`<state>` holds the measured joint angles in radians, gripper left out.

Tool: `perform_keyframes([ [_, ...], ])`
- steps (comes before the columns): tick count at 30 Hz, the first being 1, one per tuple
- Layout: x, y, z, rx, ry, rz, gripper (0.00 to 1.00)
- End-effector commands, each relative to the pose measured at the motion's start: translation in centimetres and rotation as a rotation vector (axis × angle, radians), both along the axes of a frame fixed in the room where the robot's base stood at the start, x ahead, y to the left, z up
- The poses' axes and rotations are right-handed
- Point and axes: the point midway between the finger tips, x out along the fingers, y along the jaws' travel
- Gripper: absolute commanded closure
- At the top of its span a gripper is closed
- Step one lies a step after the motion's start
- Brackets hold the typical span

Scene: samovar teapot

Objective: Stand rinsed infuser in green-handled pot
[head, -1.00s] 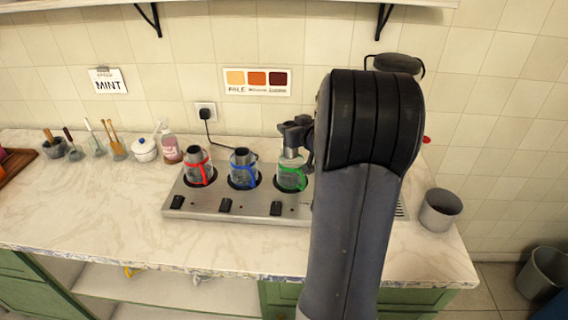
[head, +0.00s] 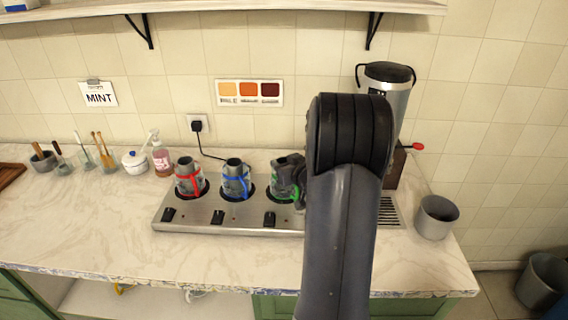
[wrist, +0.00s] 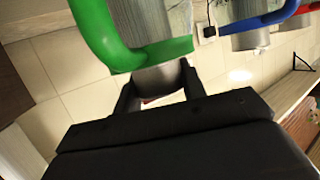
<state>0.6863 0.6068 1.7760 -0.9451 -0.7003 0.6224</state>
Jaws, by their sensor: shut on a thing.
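The green-handled pot (head: 275,194) sits in the right-hand well of the steel warmer, partly hidden by my arm. Its green handle (wrist: 162,55) and glass body fill the upper part of the wrist view. My gripper (wrist: 158,84) is shut on the grey collar of the infuser (wrist: 155,75) at the pot's mouth. The infuser's grey body shows inside the glass, and it looks upright. In the head view my gripper (head: 289,166) is low over the pot. Whether the infuser touches the pot's bottom cannot be told.
The blue-handled pot (head: 236,182) and red-handled pot (head: 189,180) stand to the left on the steel warmer (head: 180,217), each with a grey infuser. A samovar (head: 400,95) stands behind my arm. A grey bin (head: 436,218) is at the right. The front counter is clear.

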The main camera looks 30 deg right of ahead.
Motion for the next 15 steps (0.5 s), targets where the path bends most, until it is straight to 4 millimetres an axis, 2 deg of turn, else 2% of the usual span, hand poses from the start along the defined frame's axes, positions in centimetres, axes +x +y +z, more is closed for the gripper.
perform_keyframes([
  [7,-0.01,-0.01,-0.98,0.001,0.002,0.0,1.0],
  [8,-0.03,-0.01,-1.01,0.001,0.002,-0.001,0.6],
  [15,-0.11,0.02,-1.13,0.002,0.008,-0.002,0.41],
])
